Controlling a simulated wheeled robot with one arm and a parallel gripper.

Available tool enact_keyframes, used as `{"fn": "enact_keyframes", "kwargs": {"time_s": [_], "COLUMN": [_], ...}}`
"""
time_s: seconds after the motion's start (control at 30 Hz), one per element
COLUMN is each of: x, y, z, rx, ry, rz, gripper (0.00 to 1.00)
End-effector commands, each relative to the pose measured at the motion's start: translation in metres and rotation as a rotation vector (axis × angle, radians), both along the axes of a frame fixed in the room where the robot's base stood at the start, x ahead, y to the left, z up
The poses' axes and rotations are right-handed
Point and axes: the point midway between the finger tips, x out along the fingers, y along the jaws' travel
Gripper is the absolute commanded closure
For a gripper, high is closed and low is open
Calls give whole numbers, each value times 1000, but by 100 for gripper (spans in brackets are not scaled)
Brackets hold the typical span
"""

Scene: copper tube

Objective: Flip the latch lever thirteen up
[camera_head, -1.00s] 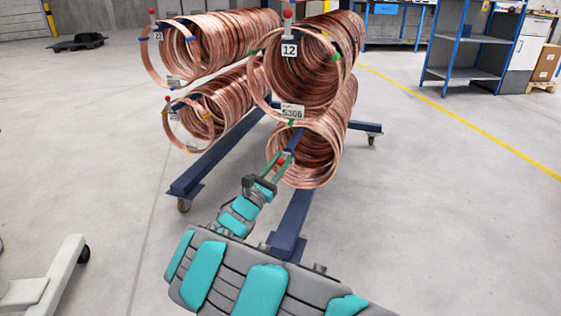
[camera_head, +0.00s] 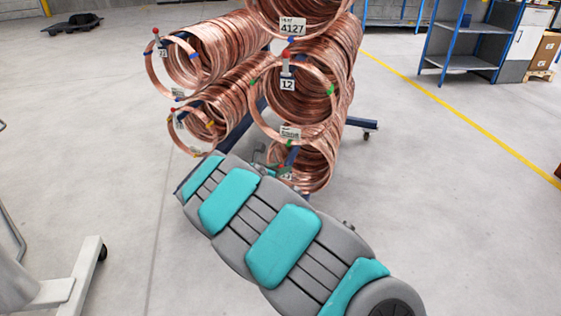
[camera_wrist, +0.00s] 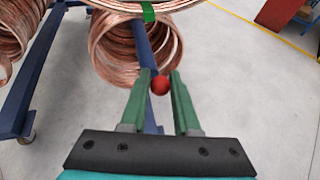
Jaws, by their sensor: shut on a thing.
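The latch lever with a red ball knob (camera_wrist: 160,85) shows in the wrist view between the green fingertips of my gripper (camera_wrist: 161,80), which is shut on it. The lever's number cannot be read in the wrist view. Behind it is the lower right copper coil (camera_wrist: 110,62), on a blue rack beam (camera_wrist: 146,50). In the head view, that lower right coil (camera_head: 318,165) is partly covered by my arm, and the fingertips are mostly hidden. Lever twelve (camera_head: 286,58), above it, stands upright with its red ball on top and a "12" tag.
A rack foot with a caster (camera_head: 366,126) sticks out at right. Blue shelving (camera_head: 470,45) stands at the back right.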

Motion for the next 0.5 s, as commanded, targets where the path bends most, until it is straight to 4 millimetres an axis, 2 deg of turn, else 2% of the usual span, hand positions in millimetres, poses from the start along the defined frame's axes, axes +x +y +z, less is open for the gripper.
{"fn": "enact_keyframes", "kwargs": {"time_s": [0.5], "x": [18], "y": [-3], "z": [10], "rx": [101], "ry": [369], "rz": [-1], "gripper": [100]}}
